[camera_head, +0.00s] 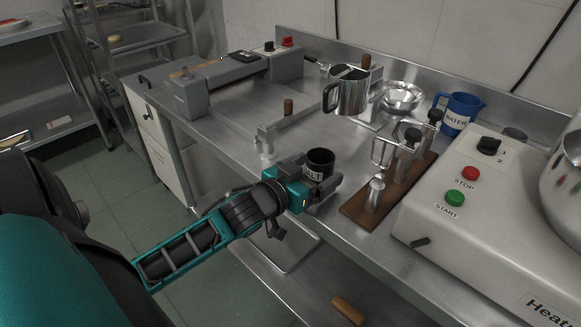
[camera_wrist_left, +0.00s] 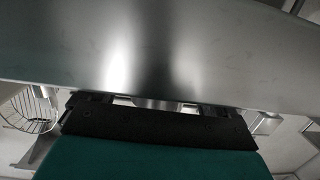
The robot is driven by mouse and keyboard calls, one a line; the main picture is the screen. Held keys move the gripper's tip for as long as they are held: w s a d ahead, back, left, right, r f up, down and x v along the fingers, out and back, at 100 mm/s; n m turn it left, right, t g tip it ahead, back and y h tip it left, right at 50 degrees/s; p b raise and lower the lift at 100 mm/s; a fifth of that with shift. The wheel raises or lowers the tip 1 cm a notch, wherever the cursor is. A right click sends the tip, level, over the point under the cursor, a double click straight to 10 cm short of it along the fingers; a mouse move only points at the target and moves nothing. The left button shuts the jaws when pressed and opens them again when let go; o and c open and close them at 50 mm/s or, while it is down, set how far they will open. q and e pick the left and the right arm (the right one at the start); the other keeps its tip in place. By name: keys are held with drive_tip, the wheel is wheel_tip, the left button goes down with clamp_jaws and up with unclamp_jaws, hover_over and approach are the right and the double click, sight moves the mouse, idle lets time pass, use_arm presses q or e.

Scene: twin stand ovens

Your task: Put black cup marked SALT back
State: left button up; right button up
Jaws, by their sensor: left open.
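The black cup marked SALT (camera_head: 320,162) stands upright at the front edge of the steel counter, its white label partly covered by my gripper. My left gripper (camera_head: 314,182) is at the cup, its jaws open with a finger on either side. I cannot tell whether the fingers touch the cup, or whether its base rests on the counter. In the left wrist view the dark gripper body (camera_wrist_left: 155,125) crosses the lower middle, with a small pale curved strip showing between the fingers. My right gripper is not in view.
A wooden board (camera_head: 357,208) with metal tools lies right of the cup. Beyond it are the heater unit (camera_head: 440,232) with STOP and START buttons, and a blue WATER jug (camera_head: 461,112). A steel pitcher (camera_head: 347,92) stands behind. The steel counter (camera_head: 245,118) has bare room to the left.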

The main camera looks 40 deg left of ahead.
use_arm(q)
drive_tip(key=s+r+p, duration=0.1)
drive_tip(key=s, duration=0.9)
drive_tip(key=shift+a+r, duration=0.25)
drive_tip(key=shift+r, duration=0.05)
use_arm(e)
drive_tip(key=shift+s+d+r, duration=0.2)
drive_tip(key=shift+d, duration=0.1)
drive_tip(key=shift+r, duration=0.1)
